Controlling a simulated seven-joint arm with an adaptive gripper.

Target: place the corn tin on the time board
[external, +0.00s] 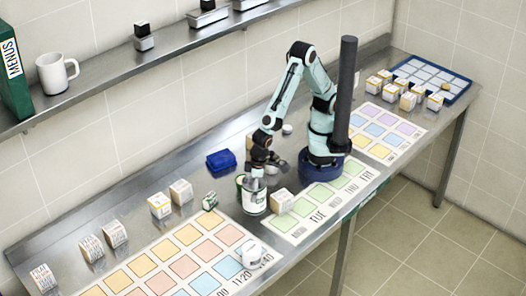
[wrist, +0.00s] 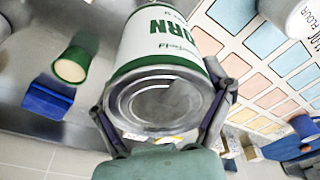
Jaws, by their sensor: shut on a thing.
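The corn tin (external: 254,203) is white with green bands, and it also shows large in the wrist view (wrist: 160,50), where part of its name reads upside down. My gripper (external: 258,172) is shut on the tin, with one finger on each side of it in the wrist view (wrist: 165,115). The tin looks upright in the external view; I cannot tell if its base touches the bench. The time board (external: 228,234) lies at the front left of the tin, with yellow, pink and blue squares and times along its front edge. It also shows in the wrist view (wrist: 258,68).
A white container (external: 250,252) stands at the time board's right end. A carton (external: 281,200) stands close right of the tin, by the green day board (external: 318,205). A small green-and-white item (external: 210,200), a blue box (external: 221,161) and several cartons (external: 160,206) stand behind the boards.

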